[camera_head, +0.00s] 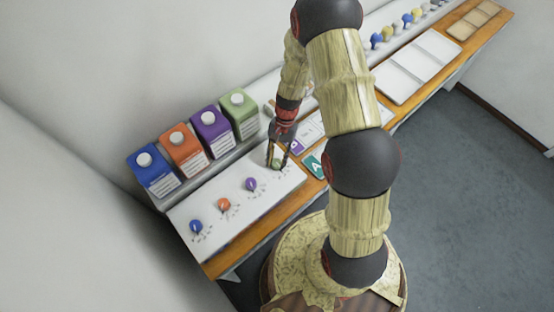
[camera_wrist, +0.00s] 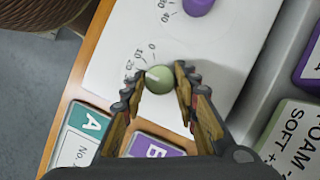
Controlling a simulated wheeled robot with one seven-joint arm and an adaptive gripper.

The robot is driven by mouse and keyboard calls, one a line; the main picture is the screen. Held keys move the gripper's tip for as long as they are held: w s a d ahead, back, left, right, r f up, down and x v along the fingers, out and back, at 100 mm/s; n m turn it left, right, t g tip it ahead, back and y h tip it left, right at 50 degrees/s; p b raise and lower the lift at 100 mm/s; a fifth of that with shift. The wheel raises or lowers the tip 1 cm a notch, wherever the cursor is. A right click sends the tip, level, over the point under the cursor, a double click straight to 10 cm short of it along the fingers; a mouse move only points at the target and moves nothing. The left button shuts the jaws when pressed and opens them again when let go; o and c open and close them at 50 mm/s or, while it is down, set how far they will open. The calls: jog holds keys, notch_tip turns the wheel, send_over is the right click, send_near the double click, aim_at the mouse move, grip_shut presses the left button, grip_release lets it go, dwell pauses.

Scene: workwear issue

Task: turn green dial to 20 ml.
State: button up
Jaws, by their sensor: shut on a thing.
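The green dial (camera_head: 276,163) is the rightmost dial on the white panel (camera_head: 240,205). In the wrist view the round green dial (camera_wrist: 159,79) sits between the two fingertips of my gripper (camera_wrist: 160,84). My gripper is shut on it from above, and it also shows over the dial in the head view (camera_head: 278,158). Printed marks 0, 10 and 20 run around the dial's upper left side in the wrist view. The left fingertip lies close to the 20 mark and hides the marks beyond it. I cannot tell where the dial's pointer is.
Purple (camera_head: 251,184), orange (camera_head: 224,205) and blue (camera_head: 196,226) dials are in the same row. Blue, orange, purple and green (camera_head: 240,113) cartons stand behind. A green card A (camera_wrist: 88,122) and purple card B (camera_wrist: 150,146) lie beside the panel.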

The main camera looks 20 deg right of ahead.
jog(key=o, duration=1.1)
jog(key=v, duration=1.2)
jog(key=s+a+r+n+t+h+b, duration=0.1)
jog(key=s+r+n+t+b, duration=0.2)
jog(key=s+r+b, duration=0.1)
jog(key=s+a+r+n+t+h+b, duration=0.1)
jog(key=s+r+n+t+b, duration=0.2)
jog(key=s+r+b, duration=0.2)
jog(key=s+a+r+n+t+h+b, duration=0.1)
jog(key=s+r+n+t+b, duration=0.1)
jog(key=s+r+b, duration=0.3)
jog(key=shift+s+a+n+t+b, duration=0.15)
jog(key=shift+s+n+t+b, duration=0.1)
jog(key=shift+s+b, duration=0.75)
jog(key=shift+s+a+n+t+b, duration=0.15)
jog(key=shift+s+a+t+b, duration=0.1)
jog(key=shift+s+b, duration=0.7)
